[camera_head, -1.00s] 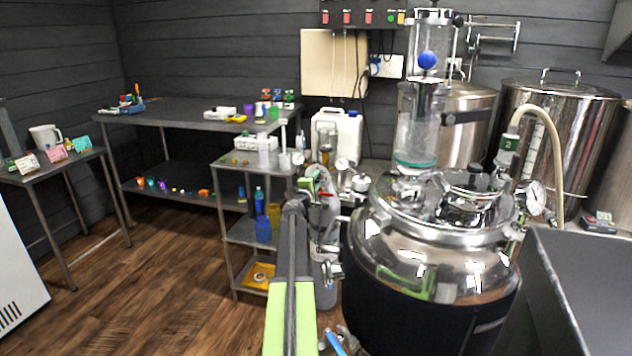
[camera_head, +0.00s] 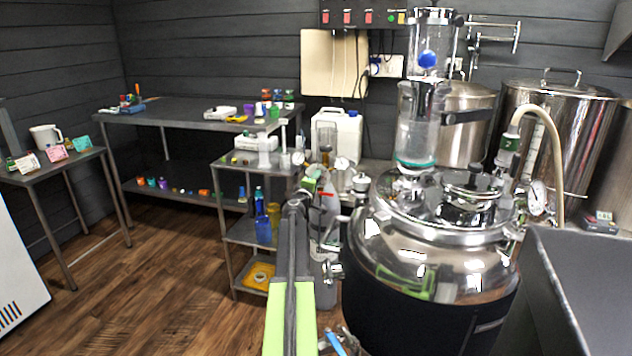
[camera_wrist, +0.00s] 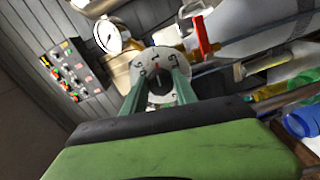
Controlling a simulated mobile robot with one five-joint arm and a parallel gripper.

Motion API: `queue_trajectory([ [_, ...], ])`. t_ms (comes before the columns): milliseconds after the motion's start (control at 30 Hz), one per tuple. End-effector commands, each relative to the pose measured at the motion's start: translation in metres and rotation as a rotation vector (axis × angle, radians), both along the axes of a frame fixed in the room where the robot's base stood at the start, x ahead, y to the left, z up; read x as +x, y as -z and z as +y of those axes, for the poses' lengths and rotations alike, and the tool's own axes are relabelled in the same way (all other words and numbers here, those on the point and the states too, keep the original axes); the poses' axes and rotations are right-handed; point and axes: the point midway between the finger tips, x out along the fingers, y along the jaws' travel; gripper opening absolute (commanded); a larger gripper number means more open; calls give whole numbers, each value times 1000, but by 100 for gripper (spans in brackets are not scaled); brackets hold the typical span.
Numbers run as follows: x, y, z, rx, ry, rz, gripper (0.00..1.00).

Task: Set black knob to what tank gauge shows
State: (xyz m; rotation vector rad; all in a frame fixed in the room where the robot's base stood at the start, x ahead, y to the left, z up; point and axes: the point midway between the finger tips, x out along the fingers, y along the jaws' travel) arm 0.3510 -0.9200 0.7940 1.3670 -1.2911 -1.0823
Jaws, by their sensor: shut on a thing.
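My gripper (camera_wrist: 160,82) has its two green fingers on either side of the black knob (camera_wrist: 158,88) at the middle of a round pale dial (camera_wrist: 141,66) in the wrist view. The fingers are shut on the knob and hide much of it. A small red mark shows near the dial's centre, and printed numbers run around its face, tilted and partly covered. In the head view my gripper (camera_head: 316,181) is at the far end of my arm, among small fittings left of the steel tank (camera_head: 440,262). A white round gauge (camera_head: 537,197) is on the tank's right side; its reading is too small to tell.
Another round gauge (camera_wrist: 108,36) and a red-handled valve (camera_wrist: 203,38) are close to the dial in the wrist view. A control panel (camera_wrist: 72,70) is on the wall. A shelved cart (camera_head: 228,210) stands left of my arm; the wooden floor (camera_head: 150,270) is open.

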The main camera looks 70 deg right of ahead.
Motion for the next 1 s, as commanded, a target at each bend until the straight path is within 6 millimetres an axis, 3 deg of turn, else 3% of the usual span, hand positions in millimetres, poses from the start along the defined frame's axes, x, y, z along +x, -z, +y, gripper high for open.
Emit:
queue_trajectory([
  [33, -2, 1, 0, 1, 4, -1, 0],
  [67, -2, 1, 0, 1, 4, -1, 37],
  [200, -1, 0, 0, 1, 3, 0, 55],
  [567, -1, 0, 6, 0, 1, 1, 55],
  [667, -3, 0, 24, 0, 1, 1, 55],
  [1000, -9, 0, 120, 0, -1, 0, 55],
])
